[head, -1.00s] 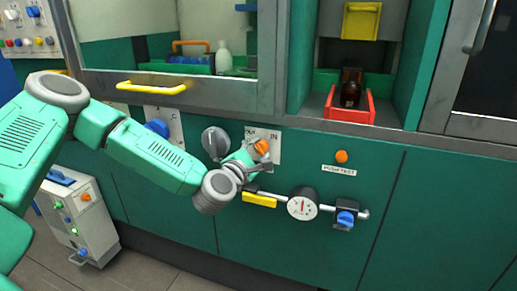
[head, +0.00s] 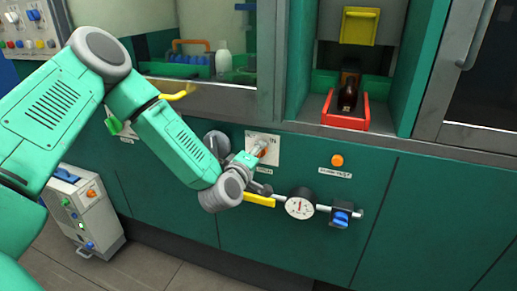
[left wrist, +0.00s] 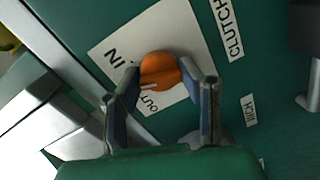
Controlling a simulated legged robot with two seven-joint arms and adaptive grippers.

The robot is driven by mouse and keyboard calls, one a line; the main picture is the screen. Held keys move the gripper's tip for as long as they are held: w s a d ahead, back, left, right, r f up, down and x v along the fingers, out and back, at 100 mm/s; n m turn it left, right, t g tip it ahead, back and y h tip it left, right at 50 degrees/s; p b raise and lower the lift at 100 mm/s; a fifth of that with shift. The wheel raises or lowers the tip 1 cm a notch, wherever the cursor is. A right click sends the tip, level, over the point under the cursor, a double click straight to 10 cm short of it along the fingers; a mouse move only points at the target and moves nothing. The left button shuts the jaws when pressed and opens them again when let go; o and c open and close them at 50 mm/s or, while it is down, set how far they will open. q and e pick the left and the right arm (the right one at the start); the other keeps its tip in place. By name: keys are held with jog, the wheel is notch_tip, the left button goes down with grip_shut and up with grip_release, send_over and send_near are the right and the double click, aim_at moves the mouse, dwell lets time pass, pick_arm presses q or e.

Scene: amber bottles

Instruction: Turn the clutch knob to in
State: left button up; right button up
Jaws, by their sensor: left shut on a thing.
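The orange clutch knob (left wrist: 160,68) sits on a white plate (left wrist: 120,38) marked IN and OUT, beside a CLUTCH label. A pale mark shows at the knob's lower left edge, near the word OUT. My left gripper (left wrist: 163,80) is shut on the knob, one finger on each side of it. In the head view the knob (head: 263,147) is partly hidden by my left gripper (head: 258,153). The plate (head: 273,158) also shows there. My right gripper is not in view.
Below the knob are a yellow-handled lever (head: 259,200), a round gauge (head: 300,204) and a blue valve (head: 341,216). An orange button (head: 337,160) is to the right. An amber bottle (head: 347,98) stands in a red holder (head: 345,118) above.

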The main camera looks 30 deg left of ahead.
pick_arm(q)
jog(key=m, duration=0.1)
jog(key=m+p, duration=0.1)
jog(key=m, duration=0.1)
jog(key=m+p, duration=0.1)
jog(key=shift+s+f+m+y, duration=0.1)
jog(key=shift+f+m+y, duration=0.15)
jog(key=shift+m+y, duration=0.05)
dwell(0.5)
jog(key=o, duration=1)
jog(key=shift+o, duration=0.6)
jog(key=v, duration=1.1)
jog(key=shift+s, duration=0.35)
jog(key=shift+d+r, duration=0.15)
